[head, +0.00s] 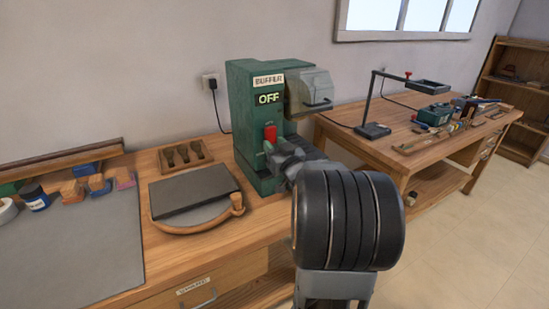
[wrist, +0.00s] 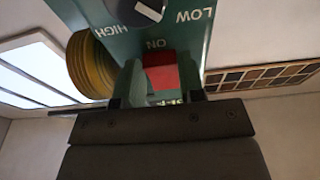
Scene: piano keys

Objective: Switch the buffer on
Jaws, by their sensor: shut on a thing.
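The green buffer (head: 245,95) stands on the wooden bench, and its display reads OFF. Its red switch (head: 270,131) sits on the front. In the wrist view, which shows the buffer upside down, the red switch (wrist: 161,74) is beside the word ON, below a dial marked HIGH and LOW (wrist: 145,10). My gripper (head: 270,147) is at the front of the buffer. In the wrist view my gripper (wrist: 160,95) has a finger on each side of the switch and is shut on it. The switch's lower part is hidden.
A clear guard (head: 312,88) is on the buffer's right side. A dark slab (head: 190,190) and a wooden holder (head: 185,155) lie to the left. A second bench (head: 400,150) with a lamp and tools stands at right. Floor at right is clear.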

